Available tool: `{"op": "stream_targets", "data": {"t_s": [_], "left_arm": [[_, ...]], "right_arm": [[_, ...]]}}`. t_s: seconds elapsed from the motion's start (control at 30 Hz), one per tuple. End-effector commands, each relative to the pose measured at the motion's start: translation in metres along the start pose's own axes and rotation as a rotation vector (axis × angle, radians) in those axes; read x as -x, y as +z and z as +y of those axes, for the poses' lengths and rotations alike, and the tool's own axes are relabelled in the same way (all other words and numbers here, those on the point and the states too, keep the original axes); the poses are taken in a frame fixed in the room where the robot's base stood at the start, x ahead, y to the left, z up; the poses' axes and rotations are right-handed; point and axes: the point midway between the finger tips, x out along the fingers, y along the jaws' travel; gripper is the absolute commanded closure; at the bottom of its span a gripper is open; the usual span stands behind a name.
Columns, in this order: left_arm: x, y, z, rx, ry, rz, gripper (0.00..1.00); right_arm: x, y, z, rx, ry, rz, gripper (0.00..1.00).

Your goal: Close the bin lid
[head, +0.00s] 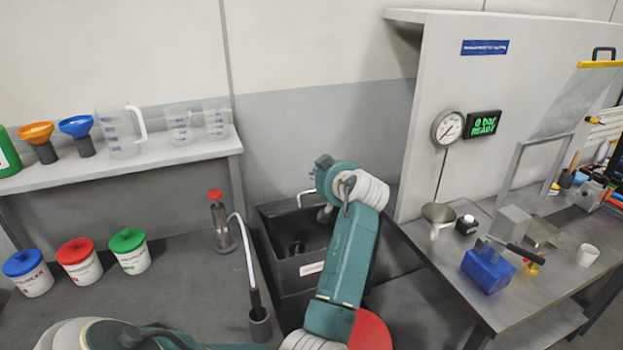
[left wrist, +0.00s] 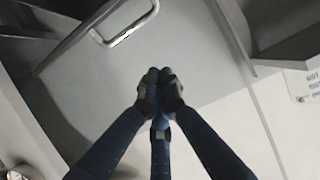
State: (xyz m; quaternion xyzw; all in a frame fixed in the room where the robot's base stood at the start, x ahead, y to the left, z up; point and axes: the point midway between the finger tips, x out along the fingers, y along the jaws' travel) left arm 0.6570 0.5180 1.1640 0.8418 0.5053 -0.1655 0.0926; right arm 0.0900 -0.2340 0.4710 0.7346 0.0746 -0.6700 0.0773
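The dark grey bin (head: 283,271) with a white label on its front stands in the middle of the head view. A pale metal handle (head: 305,195) shows at its back edge, and it also shows at the top of the left wrist view (left wrist: 125,22). I cannot clearly tell the lid's panel from the bin's back. My left gripper (head: 325,212) is over the right back part of the bin, partly hidden by its own arm. My right gripper is not in view.
A grey bench (head: 190,290) at left bears lidded tubs (head: 130,250) and a red-topped bottle (head: 222,222). A shelf (head: 170,158) above holds jugs and funnels. At right, a worktable (head: 540,280) with a blue block (head: 487,270) and an upright panel (head: 510,100) bounds the space.

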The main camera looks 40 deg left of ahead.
Motion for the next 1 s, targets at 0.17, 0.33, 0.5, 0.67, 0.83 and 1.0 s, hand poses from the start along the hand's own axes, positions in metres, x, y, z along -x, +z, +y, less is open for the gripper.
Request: {"op": "stream_targets", "data": {"t_s": [0.17, 0.33, 0.5, 0.67, 0.83, 1.0], "left_arm": [[-0.038, -0.005, -0.001, -0.004, -0.004, 0.0, 1.0], [-0.07, -0.005, -0.001, -0.003, -0.002, 0.0, 1.0], [-0.063, 0.02, 0.0, -0.003, 0.001, -0.002, 1.0], [-0.06, 0.033, 0.0, -0.001, 0.0, 0.001, 1.0], [-0.059, 0.037, 0.0, 0.001, 0.001, 0.001, 1.0], [-0.059, 0.037, 0.0, 0.001, 0.001, 0.001, 1.0]], "right_arm": [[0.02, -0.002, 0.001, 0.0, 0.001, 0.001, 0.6], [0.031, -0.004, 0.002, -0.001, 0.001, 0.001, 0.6], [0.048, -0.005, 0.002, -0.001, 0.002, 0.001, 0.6], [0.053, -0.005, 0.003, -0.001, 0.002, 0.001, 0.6], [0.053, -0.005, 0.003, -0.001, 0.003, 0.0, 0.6], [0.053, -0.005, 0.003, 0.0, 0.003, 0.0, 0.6]]}}
